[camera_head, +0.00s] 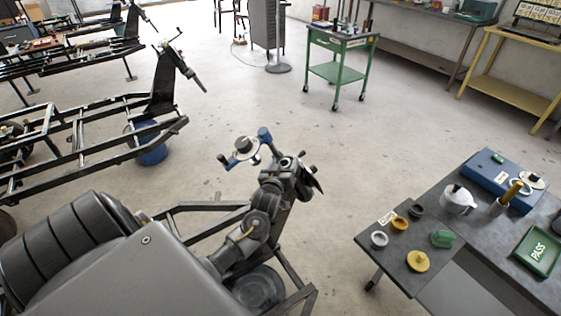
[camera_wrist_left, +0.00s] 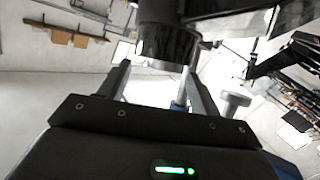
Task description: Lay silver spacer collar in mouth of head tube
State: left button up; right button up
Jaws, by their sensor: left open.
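A silver ring (camera_head: 379,239), which looks like the spacer collar, lies flat near the left edge of the dark parts table. The dark head tube (camera_head: 286,162) stands at the front of the black frame, its round upper end facing up. My left gripper (camera_head: 280,182) is close beside the head tube, partly lost against dark parts. In the left wrist view my left gripper (camera_wrist_left: 157,74) has its two fingers spread. A dark cylindrical part (camera_wrist_left: 168,46) shows at their tips; whether they touch it, I cannot tell. No collar shows in the gripper. My right gripper is out of view.
Blue-ended parts (camera_head: 231,162) stick out beside the head tube. Open floor lies beyond.

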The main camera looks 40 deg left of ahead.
pick_arm(q)
jog(key=b+v, duration=0.1)
jog(key=v, duration=0.9)
jog(key=shift+s+d, duration=0.1)
